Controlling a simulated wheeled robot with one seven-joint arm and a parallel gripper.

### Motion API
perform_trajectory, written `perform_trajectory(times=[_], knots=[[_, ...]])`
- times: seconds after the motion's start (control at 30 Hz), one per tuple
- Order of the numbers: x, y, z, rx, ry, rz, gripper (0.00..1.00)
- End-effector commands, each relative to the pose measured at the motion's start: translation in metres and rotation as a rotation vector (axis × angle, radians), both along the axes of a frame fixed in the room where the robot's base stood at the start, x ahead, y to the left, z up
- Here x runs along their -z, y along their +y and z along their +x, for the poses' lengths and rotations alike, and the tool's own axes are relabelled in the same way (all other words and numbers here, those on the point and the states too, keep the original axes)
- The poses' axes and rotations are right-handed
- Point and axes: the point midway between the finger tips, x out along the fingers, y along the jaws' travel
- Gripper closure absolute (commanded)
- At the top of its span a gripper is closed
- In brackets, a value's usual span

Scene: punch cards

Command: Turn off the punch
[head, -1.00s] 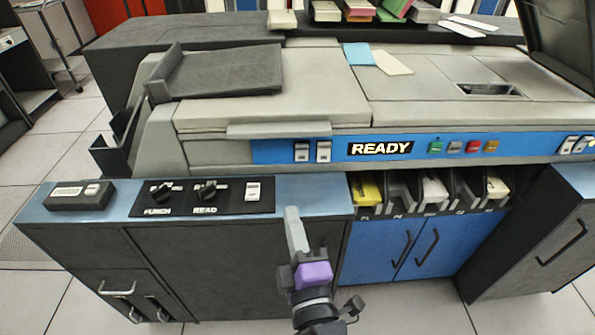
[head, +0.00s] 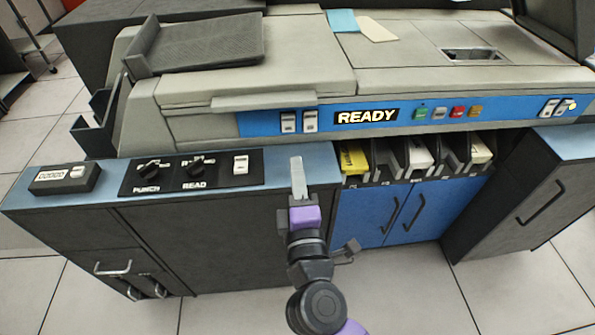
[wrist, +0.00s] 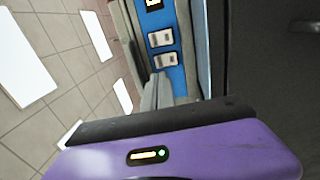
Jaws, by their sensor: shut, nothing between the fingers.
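The black control panel (head: 190,173) lies on the blue counter edge at left. It carries a black knob labelled PUNCH (head: 148,171), a black knob labelled READ (head: 195,169) and a pale rocker switch (head: 240,165).
The grey machine has a blue strip with a lit READY sign (head: 366,117) and coloured buttons. Card bins (head: 418,154) stand right of my gripper, above blue cabinet doors (head: 385,212). A small black counter box (head: 65,178) sits at far left. Tiled floor in front is open.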

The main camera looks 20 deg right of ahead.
Motion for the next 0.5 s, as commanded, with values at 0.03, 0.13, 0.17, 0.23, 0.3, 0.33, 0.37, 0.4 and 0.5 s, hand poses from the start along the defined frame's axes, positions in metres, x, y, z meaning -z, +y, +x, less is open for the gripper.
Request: perform_trajectory(times=[0.03,0.13,0.17,0.23,0.3,0.33,0.37,0.4,0.5], knots=[[-0.004,-0.004,0.01,0.004,-0.002,0.001,1.0],[-0.007,-0.01,0.029,0.003,-0.002,0.001,1.0],[-0.007,-0.012,0.035,0.004,-0.002,0.001,1.0],[-0.009,-0.016,0.048,0.003,-0.001,0.0,1.0],[-0.011,-0.02,0.06,0.003,-0.002,0.001,1.0],[-0.011,-0.022,0.064,0.003,-0.001,0.002,1.0],[-0.012,-0.023,0.069,0.003,-0.001,0.001,1.0],[-0.012,-0.025,0.074,0.002,-0.001,0.0,1.0],[-0.013,-0.029,0.085,0.002,0.0,0.0,1.0]])
